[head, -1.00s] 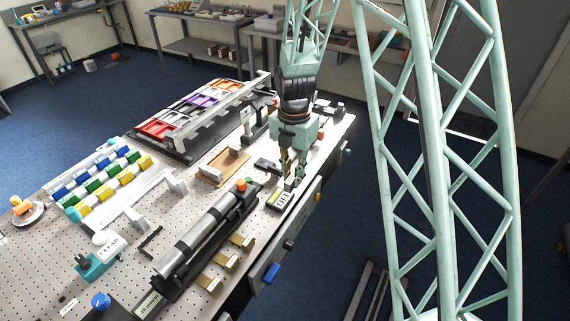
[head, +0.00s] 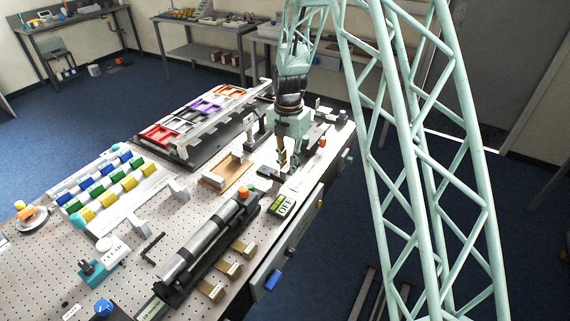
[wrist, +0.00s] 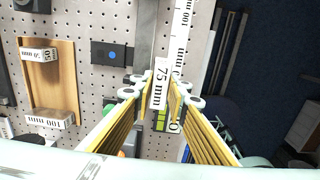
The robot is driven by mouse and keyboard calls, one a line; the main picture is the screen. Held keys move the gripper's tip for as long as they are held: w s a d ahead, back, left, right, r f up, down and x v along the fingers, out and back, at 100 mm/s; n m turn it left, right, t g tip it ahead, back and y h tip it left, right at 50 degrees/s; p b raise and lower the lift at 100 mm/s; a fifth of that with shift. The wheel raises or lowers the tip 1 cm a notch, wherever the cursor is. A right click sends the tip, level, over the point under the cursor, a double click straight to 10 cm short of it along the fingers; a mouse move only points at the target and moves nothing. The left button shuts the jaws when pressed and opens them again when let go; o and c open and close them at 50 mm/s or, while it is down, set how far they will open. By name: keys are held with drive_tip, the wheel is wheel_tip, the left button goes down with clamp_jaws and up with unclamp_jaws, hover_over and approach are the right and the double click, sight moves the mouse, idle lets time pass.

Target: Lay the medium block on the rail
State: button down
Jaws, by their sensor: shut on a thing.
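The medium block (wrist: 161,86), white and marked "75 mm", is between the fingertips of my gripper (wrist: 161,93) in the wrist view. My gripper is shut on it. In the head view my gripper (head: 288,170) points down near the table's right edge; the block is too small to make out there. A grey metal strip (wrist: 146,32), possibly the rail, runs away beyond the fingertips beside a white millimetre scale (wrist: 183,25). I cannot tell whether the block touches the strip.
A wooden tray (wrist: 62,85) with blocks marked 50 (wrist: 38,54) and 100 mm (wrist: 50,121) lies left. A black piece (wrist: 108,53) stands between tray and strip. A readout (head: 282,205) and a cylinder assembly (head: 205,245) lie nearer the front. The table ends at right.

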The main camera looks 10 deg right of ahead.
drive_tip(key=shift+w+d+f, duration=0.1)
drive_tip(key=shift+w, duration=1.15)
drive_tip(key=shift+w+d+f, duration=0.1)
drive_tip(key=shift+w, duration=1.1)
drive_tip(key=shift+w, duration=0.2)
drive_tip(key=shift+w+f+p, duration=0.2)
drive_tip(key=shift+p, duration=0.1)
drive_tip(key=shift+f, duration=1.6)
drive_tip(key=shift+f, duration=0.1)
drive_tip(key=c, duration=2.5)
unclamp_jaws()
drive_tip(key=shift+c, duration=0.2)
